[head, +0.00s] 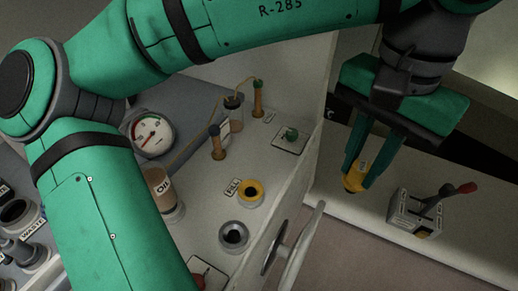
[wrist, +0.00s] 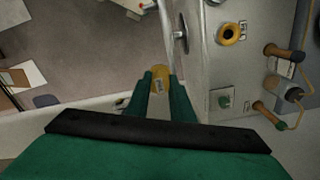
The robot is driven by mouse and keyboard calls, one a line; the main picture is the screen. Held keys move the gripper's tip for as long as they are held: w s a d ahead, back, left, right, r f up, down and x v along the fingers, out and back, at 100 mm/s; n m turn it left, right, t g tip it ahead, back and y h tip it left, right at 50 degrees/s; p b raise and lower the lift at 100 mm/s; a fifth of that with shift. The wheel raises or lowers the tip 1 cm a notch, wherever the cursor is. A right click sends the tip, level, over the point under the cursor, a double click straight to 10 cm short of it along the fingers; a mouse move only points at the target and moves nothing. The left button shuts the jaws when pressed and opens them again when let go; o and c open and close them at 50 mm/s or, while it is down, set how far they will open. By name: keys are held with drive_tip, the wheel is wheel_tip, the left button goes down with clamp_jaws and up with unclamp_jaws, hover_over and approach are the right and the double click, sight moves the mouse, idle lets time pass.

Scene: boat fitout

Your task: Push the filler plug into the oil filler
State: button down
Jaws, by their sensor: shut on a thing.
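My gripper (head: 357,172) is shut on a yellow filler plug (head: 353,183) with a small label on its side. It holds the plug in the air, to the right of the console. In the wrist view the plug (wrist: 159,78) sits between my fingertips. The oil filler (head: 251,193) is a yellow ring with a dark opening on the console top, beside a label that seems to read FILL. It also shows in the wrist view (wrist: 231,33), up and right of the plug. The plug is clearly apart from it.
A grey-rimmed opening (head: 233,236) lies near the filler. A wheel (head: 290,245) stands off the console's side. A gauge (head: 151,133), an oil bottle (head: 163,190), orange-brown posts (head: 217,142) and a green knob (head: 290,134) are on the console. A red-handled lever unit (head: 420,212) stands at right.

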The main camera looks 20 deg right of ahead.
drive_tip(key=w+a+f, duration=0.2)
drive_tip(key=w+a, duration=0.4)
drive_tip(key=w+a+f, duration=0.2)
drive_tip(key=w+a, duration=0.4)
drive_tip(key=a, duration=0.1)
drive_tip(key=shift+w+f, duration=0.25)
drive_tip(key=shift+w, duration=0.05)
drive_tip(key=shift+a+f, duration=0.1)
drive_tip(key=shift+f, duration=3.3)
drive_tip(key=c, duration=1.5)
unclamp_jaws()
drive_tip(key=shift+o, duration=0.2)
